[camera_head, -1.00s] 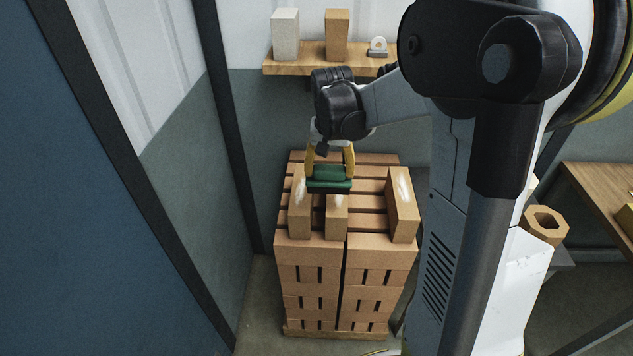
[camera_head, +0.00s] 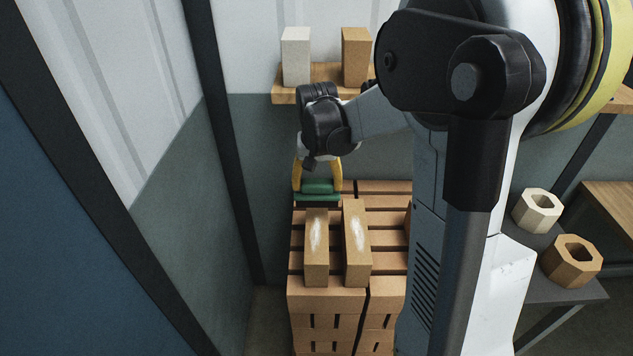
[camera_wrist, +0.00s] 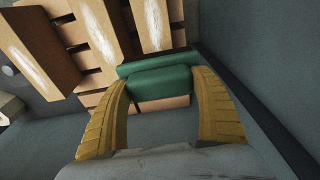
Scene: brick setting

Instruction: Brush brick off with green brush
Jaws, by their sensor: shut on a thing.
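My gripper (camera_head: 318,178) has yellow fingers closed on the green brush (camera_head: 317,187), which lies level between the fingertips. In the wrist view the brush (camera_wrist: 158,82) spans the gap between the fingers. In the head view the brush is at the far end of the left loose brick (camera_head: 316,252); whether it touches cannot be told. A middle brick (camera_head: 356,250) stands to its right. Both have white dust streaks on top. The wrist view shows a third dusty brick (camera_wrist: 35,48), hidden behind my arm in the head view.
The loose bricks stand on a slatted brick stack (camera_head: 326,296). A wooden shelf (camera_head: 276,98) behind holds a white block (camera_head: 296,56) and a tan block (camera_head: 355,55). A wall and dark post are close at left. Two hollow blocks (camera_head: 571,262) sit on a table at right.

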